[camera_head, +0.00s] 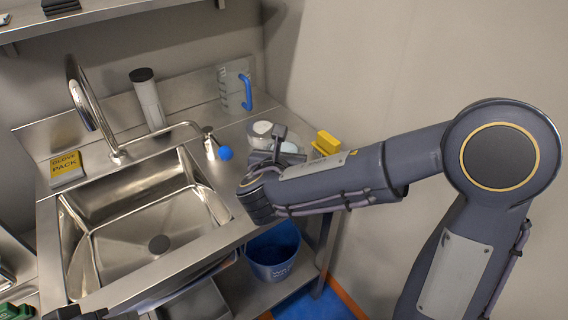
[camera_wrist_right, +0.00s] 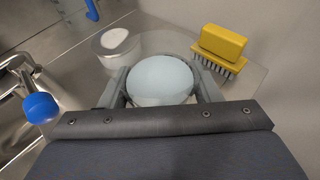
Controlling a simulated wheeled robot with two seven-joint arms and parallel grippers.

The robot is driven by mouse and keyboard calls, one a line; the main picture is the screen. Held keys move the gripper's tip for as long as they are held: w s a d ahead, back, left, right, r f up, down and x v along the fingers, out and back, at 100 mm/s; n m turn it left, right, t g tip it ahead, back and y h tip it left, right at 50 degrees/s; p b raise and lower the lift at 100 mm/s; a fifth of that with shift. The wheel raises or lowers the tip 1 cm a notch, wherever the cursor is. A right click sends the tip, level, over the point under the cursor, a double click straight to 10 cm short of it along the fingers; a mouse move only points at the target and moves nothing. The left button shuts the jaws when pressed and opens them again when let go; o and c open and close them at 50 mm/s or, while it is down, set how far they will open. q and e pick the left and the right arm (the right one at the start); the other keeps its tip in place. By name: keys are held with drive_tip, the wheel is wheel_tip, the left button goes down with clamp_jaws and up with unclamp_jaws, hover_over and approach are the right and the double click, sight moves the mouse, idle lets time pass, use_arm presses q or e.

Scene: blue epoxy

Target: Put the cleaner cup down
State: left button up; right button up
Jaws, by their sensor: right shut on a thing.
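The cleaner cup, a round thing with a pale blue top, is between the fingers of my right gripper (camera_wrist_right: 162,88) in the right wrist view (camera_wrist_right: 160,76). The gripper is shut on it, one finger on each side. In the head view, only a pale bit of the cup (camera_head: 290,148) shows behind my right gripper (camera_head: 272,150), over the right end of the steel counter (camera_head: 225,175). I cannot tell whether its base touches the counter. Dark parts at the bottom left edge of the head view may belong to my left arm; its fingers are not clear.
A clear container with white contents (camera_wrist_right: 115,42) stands left of the cup. A yellow brush (camera_wrist_right: 222,45) lies to its right. A blue-knobbed tap lever (camera_head: 225,153), the sink (camera_head: 150,225) and a blue-handled jug (camera_head: 237,88) are nearby. A blue bucket (camera_head: 272,255) stands below.

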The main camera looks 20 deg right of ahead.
drive_tip(key=shift+w+d+f+b, duration=0.1)
drive_tip(key=shift+w+f+b, duration=0.05)
drive_tip(key=shift+f, duration=0.8)
drive_tip(key=shift+w+f+b, duration=0.1)
drive_tip(key=shift+f+b, duration=0.05)
drive_tip(key=shift+f, duration=0.75)
drive_tip(key=shift+f, duration=0.2)
drive_tip(key=o, duration=1.2)
drive_tip(key=shift+c, duration=0.2)
drive_tip(key=shift+r, duration=0.2)
